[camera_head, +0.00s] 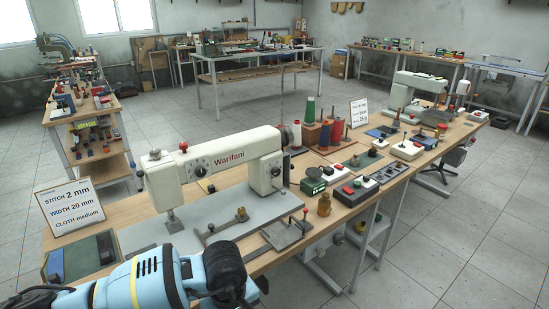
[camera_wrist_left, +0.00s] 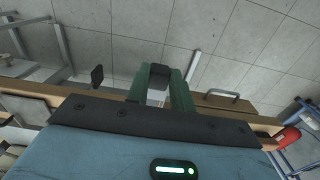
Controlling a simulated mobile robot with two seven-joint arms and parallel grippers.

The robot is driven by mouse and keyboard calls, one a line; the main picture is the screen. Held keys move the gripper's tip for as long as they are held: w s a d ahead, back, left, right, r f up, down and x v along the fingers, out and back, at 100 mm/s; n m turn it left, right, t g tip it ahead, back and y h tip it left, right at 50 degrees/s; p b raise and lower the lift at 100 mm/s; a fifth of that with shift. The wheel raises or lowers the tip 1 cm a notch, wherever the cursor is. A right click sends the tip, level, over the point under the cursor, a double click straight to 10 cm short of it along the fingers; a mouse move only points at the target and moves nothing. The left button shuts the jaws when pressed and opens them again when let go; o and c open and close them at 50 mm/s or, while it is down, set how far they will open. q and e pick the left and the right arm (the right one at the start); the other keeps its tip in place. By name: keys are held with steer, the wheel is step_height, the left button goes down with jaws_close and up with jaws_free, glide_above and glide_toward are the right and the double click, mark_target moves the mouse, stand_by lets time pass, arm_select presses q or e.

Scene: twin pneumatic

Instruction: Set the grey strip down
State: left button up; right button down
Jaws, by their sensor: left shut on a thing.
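In the head view the blue and black links of an arm of mine cross the bottom left, in front of the bench (camera_head: 330,208). The fingers and the strip cannot be made out there. My right gripper is in neither view.
A white sewing machine (camera_head: 215,165) stands on its grey plate (camera_head: 150,235).

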arm_select(q)
steer(key=s+a+r+m, duration=0.4)
steer(key=a+r+m, duration=0.3)
steer(key=a+r, duration=0.3)
step_height(320, 180, up, 3)
steer(key=shift+s+a+m+p, duration=0.25)
steer(key=shift+s+m+p, duration=0.05)
steer(key=shift+s, duration=0.1)
steer(key=shift+f, duration=0.15)
